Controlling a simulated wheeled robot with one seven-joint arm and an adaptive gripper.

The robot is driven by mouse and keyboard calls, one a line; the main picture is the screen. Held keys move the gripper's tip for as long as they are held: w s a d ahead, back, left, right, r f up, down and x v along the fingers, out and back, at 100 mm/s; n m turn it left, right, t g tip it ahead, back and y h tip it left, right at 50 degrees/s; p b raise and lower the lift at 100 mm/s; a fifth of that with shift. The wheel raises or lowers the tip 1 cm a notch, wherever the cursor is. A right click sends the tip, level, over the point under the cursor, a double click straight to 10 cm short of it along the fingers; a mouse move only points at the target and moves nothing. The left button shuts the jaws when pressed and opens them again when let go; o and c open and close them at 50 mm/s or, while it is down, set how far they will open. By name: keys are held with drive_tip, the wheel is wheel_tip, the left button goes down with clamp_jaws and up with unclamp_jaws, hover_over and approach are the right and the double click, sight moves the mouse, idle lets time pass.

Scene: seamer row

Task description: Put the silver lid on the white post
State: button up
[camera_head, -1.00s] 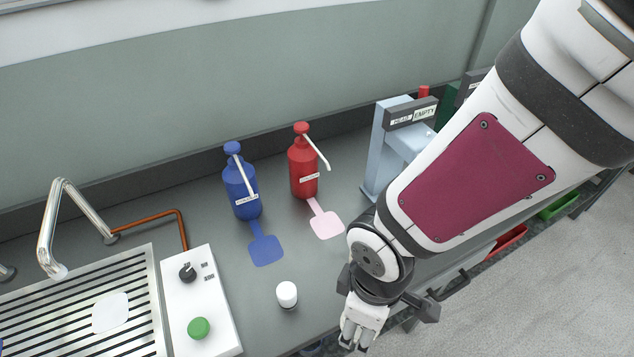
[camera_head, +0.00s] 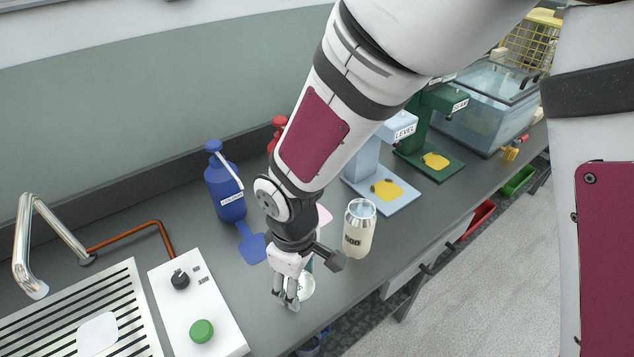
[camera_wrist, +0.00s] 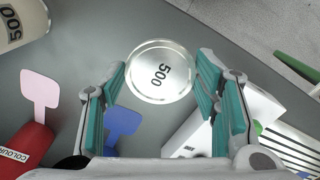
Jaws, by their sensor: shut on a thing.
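The silver lid (camera_wrist: 160,72), round and marked 500, lies between the two fingers of my gripper (camera_wrist: 160,85) in the wrist view. My gripper (camera_head: 288,297) is shut on it near the front of the counter in the head view, where part of the lid (camera_head: 307,288) shows beside the fingers. The white post, a short white cylinder in the earlier head view, is now hidden behind my gripper and the lid. I cannot tell whether the lid touches it.
A cream can (camera_head: 358,230) labelled 500 stands right of my gripper. A blue pump bottle (camera_head: 225,188) and a partly hidden red one (camera_head: 278,128) stand behind. A white control box (camera_head: 195,300) with a green button is at left. Light-blue (camera_head: 395,130) and green (camera_head: 420,120) stations stand right.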

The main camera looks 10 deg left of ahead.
drive_tip(key=w+a, duration=0.1)
drive_tip(key=a, duration=0.1)
drive_tip(key=w+a, duration=0.1)
drive_tip(key=shift+w+a+f, duration=0.15)
drive_tip(key=shift+w+f, duration=0.1)
drive_tip(key=shift+w, duration=0.1)
drive_tip(key=shift+f+p, duration=0.3)
drive_tip(key=shift+f, duration=1.4)
drive_tip(key=shift+f, duration=0.3)
drive_tip(key=o, duration=0.7)
